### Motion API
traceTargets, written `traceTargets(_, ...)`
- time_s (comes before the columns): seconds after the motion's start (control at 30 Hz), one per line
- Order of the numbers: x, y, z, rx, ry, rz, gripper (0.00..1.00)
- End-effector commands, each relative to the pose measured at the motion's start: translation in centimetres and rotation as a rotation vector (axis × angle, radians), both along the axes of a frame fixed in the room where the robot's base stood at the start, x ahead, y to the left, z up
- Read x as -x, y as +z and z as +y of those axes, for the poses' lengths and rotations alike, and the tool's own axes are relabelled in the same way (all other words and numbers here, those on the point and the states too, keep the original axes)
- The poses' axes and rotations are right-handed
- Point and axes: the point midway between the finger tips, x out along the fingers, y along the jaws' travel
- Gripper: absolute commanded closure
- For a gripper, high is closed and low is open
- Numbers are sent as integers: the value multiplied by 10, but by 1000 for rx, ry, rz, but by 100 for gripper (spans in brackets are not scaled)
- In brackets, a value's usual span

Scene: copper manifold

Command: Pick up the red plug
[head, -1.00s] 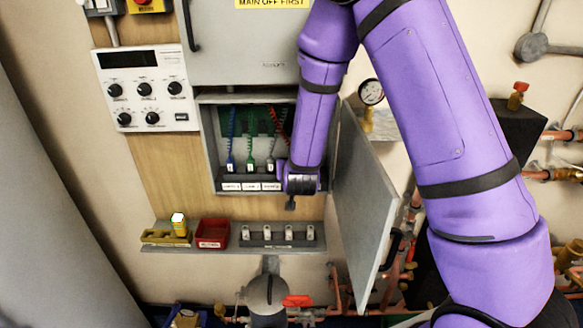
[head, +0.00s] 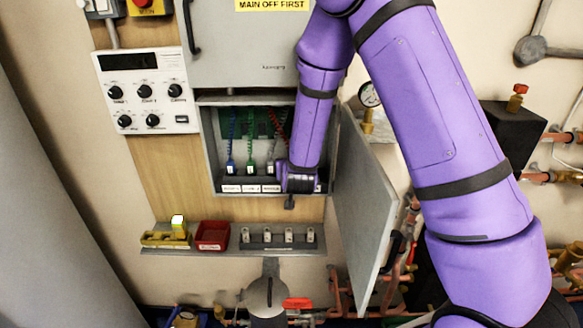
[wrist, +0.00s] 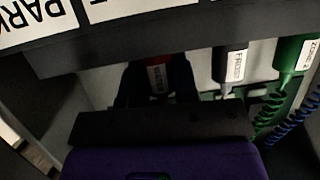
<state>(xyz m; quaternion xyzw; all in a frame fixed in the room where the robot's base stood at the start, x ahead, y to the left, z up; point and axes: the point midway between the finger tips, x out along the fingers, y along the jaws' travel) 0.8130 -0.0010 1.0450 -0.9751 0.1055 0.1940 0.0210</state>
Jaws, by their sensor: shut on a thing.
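In the wrist view the red plug (wrist: 158,76) with a white label sits between the dark fingers of my gripper (wrist: 156,84). The fingers are shut on it. In the head view my wrist is inside the open grey box (head: 209,150), at its lower right, and hides the red plug and my fingertips. The red coiled cable (head: 283,125) shows to the left of my arm. I cannot tell whether the plug is still in its socket.
Next to it are a grey plug (wrist: 231,66) and a green plug (wrist: 292,55). A blue cable (head: 231,135) hangs farther left. The open box door (head: 365,200) stands right of my wrist. A shelf (head: 160,252) below holds a red tray (head: 212,235).

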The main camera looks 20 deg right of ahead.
Motion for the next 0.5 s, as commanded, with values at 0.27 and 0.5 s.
traceTargets(0.27,0,16,0,1,0,-3,95)
traceTargets(0.5,0,50,0,0,1,-4,95)
